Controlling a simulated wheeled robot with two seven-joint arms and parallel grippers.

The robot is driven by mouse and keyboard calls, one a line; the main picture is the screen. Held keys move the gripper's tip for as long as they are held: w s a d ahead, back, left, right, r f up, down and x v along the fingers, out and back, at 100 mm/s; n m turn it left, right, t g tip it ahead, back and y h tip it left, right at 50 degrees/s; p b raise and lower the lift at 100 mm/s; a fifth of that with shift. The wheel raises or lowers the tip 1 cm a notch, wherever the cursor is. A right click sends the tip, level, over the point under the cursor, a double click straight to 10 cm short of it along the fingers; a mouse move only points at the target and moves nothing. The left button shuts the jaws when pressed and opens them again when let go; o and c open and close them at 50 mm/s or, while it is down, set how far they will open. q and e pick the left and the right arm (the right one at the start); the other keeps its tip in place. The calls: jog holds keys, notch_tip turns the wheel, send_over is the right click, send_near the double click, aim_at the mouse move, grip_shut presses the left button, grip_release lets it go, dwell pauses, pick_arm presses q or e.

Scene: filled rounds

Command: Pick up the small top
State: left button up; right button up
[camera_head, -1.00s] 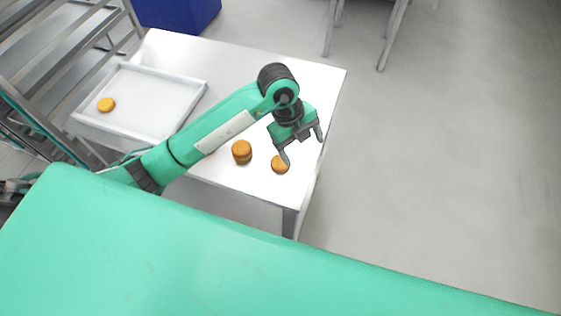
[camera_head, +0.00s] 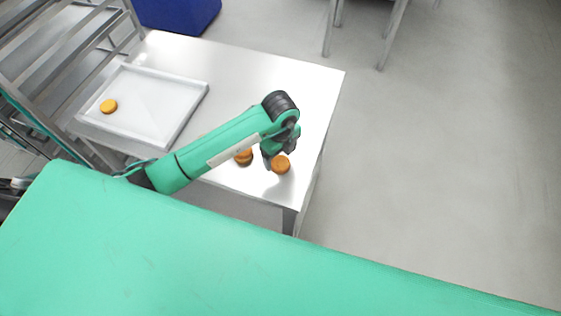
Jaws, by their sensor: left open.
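A small orange-brown round (camera_head: 281,165) lies on the steel table near its front right corner; it looks like the small top. My left gripper (camera_head: 277,158) is open and points down right at this round's upper left edge, its fingers partly hidden by my own wrist. I cannot tell whether they touch it. A second round (camera_head: 243,158), thicker and seemingly stacked, stands just left of it, partly hidden behind my arm. My right gripper is not in view.
A white tray (camera_head: 187,118) on the left of the steel table (camera_head: 235,65) holds one orange round (camera_head: 109,106). A metal rack (camera_head: 62,60) stands at the left, a blue bin (camera_head: 180,12) at the back. The table's back right is clear.

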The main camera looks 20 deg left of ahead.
aim_at(280, 162)
pick_arm(q)
notch_tip(280, 162, down, 3)
jog(key=shift+w+a+f+p, duration=0.1)
jog(key=shift+f+p, duration=0.05)
jog(key=shift+p, duration=0.75)
jog(key=shift+f, duration=0.65)
jog(key=c, duration=0.8)
jog(key=shift+r, duration=0.1)
